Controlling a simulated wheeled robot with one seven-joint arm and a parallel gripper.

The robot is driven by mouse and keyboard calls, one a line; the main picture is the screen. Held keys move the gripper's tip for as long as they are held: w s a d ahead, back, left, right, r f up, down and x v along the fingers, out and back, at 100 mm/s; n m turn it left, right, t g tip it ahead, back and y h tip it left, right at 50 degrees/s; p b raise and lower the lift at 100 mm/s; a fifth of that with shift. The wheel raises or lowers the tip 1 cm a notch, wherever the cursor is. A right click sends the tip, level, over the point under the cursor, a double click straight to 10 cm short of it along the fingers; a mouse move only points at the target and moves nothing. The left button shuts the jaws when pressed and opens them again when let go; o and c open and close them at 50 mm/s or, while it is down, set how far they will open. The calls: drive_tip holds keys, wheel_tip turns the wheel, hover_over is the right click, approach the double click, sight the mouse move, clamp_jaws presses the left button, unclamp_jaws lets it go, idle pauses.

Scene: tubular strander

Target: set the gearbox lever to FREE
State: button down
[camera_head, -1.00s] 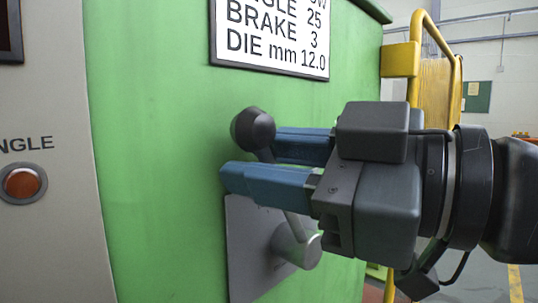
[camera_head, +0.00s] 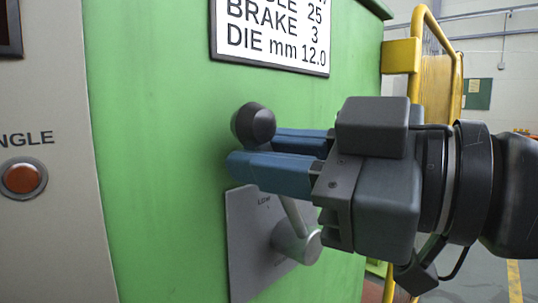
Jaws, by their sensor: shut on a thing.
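The gearbox lever has a black ball knob (camera_head: 253,124), a thin metal rod (camera_head: 294,216) and a grey round hub (camera_head: 297,243). The hub sits on a grey plate (camera_head: 250,240) on the green housing. The lever stands up from its hub, leaning left. My gripper (camera_head: 262,153) comes in from the right, its blue fingers shut on the lever just below the knob. The fingers hide the upper rod. Part of a label, seemingly "LOW", shows at the plate's top. The FREE mark is not visible.
The green housing (camera_head: 160,150) fills the middle, with a white sign (camera_head: 272,35) above the lever. A grey panel with a red-orange button (camera_head: 22,179) is at the left. A yellow guard rail (camera_head: 402,58) stands behind my gripper at the right.

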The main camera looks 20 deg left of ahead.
drive_tip(key=shift+w, duration=0.1)
drive_tip(key=shift+w+d+r+m+p, duration=0.25)
drive_tip(key=shift+w+r+m+p, duration=0.1)
drive_tip(key=shift+w+m, duration=0.35)
drive_tip(key=shift+w+d+r+m+p, duration=0.2)
drive_tip(key=shift+w+d+r+m, duration=0.1)
drive_tip(key=shift+w+m, duration=0.35)
drive_tip(key=shift+w+d+r+m+t+y+p, duration=0.1)
drive_tip(key=shift+w+d+m+t+y+p, duration=0.15)
drive_tip(key=shift+w+m, duration=0.55)
drive_tip(key=shift+w+d+r+m+t+y+p, duration=0.2)
drive_tip(key=shift+w+m, duration=0.35)
drive_tip(key=shift+m, duration=0.4)
drive_tip(key=shift+f, duration=0.15)
drive_tip(key=c, duration=1.2)
unclamp_jaws()
drive_tip(key=shift+c, duration=0.2)
drive_tip(key=s+d+b, duration=0.1)
drive_tip(key=d+b, duration=0.1)
drive_tip(key=d, duration=0.5)
drive_tip(key=shift+d+f, duration=0.35)
drive_tip(key=shift+f, duration=0.1)
